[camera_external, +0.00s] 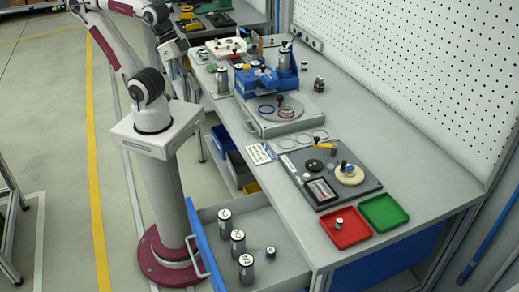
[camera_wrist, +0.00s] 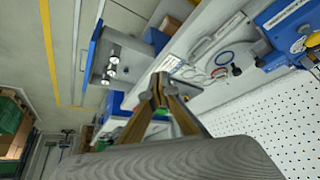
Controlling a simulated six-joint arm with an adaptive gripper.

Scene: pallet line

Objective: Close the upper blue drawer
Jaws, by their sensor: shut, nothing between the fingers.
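The upper blue drawer (camera_external: 207,247) is pulled out of the near end of the workbench. Its blue front with a light bar handle faces left, and its grey tray holds three labelled cylinders (camera_external: 238,241) and a small dark-topped piece (camera_external: 270,252). In the wrist view, the open drawer (camera_wrist: 94,48) shows at the upper left. My gripper (camera_wrist: 160,88) is shut and empty, its fingers together at the centre of the wrist view. In the external view, my gripper is high at the far end of the bench, well away from the drawer; its fingertips are hard to make out.
The bench top carries a blue machine (camera_external: 265,80), a grey plate with rings (camera_external: 277,115), a dark tray of parts (camera_external: 330,172), a red tray (camera_external: 343,228) and a green tray (camera_external: 384,212). A white pegboard (camera_external: 420,70) stands behind.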

